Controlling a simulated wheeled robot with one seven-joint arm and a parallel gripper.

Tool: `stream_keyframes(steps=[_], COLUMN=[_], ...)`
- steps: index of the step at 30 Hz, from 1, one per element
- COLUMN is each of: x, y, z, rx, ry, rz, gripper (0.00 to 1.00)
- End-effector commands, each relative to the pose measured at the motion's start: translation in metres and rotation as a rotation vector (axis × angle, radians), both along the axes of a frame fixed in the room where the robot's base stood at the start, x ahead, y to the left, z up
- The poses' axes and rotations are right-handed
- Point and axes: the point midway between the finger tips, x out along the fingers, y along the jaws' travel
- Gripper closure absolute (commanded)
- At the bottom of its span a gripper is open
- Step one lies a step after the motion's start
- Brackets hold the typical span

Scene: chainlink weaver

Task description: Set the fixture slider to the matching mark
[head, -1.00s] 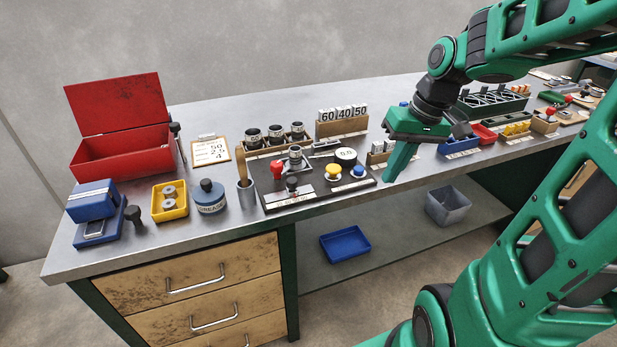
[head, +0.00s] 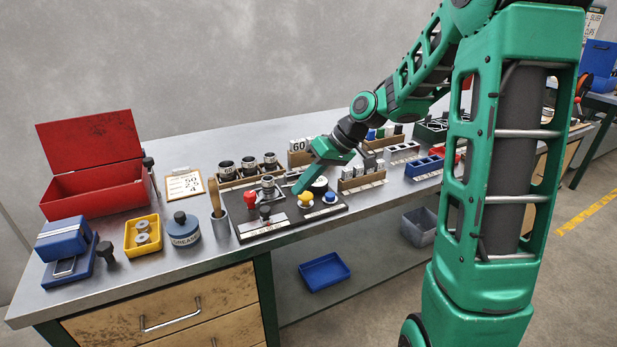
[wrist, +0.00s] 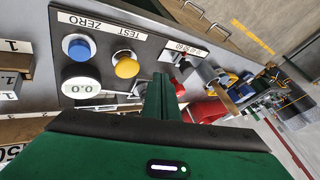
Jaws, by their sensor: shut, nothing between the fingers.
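The fixture is a dark plate (head: 290,226) on the bench, with a pale marked scale strip (head: 262,229) along its front left. A black knob (head: 265,212) stands just behind that strip and looks like the slider; its exact mark is too small to read. The strip (wrist: 186,47) also shows in the wrist view, partly hidden. My gripper (head: 297,191) is shut and empty, pointing down over the plate's back middle, right of the black knob. In the wrist view its fingers (wrist: 160,98) are together. A card (head: 184,185) behind reads 50, 2.5, 4.
The plate also carries a red knob (head: 250,198), a yellow button (head: 306,199), a blue button (head: 329,197) and a round 0.0 display (wrist: 82,82). Ring holders (head: 248,174) stand behind.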

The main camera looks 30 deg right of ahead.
Motion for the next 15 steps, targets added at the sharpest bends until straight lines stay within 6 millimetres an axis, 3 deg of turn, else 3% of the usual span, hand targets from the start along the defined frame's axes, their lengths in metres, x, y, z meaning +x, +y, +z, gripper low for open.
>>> stream_keyframes(steps=[6,15], x=[0.011,0.006], y=[0.021,0.055], z=[-0.034,-0.034], rx=[0.001,-0.001], ry=[0.003,0.000], rz=[0.001,0.000], gripper=[1.00,1.00])
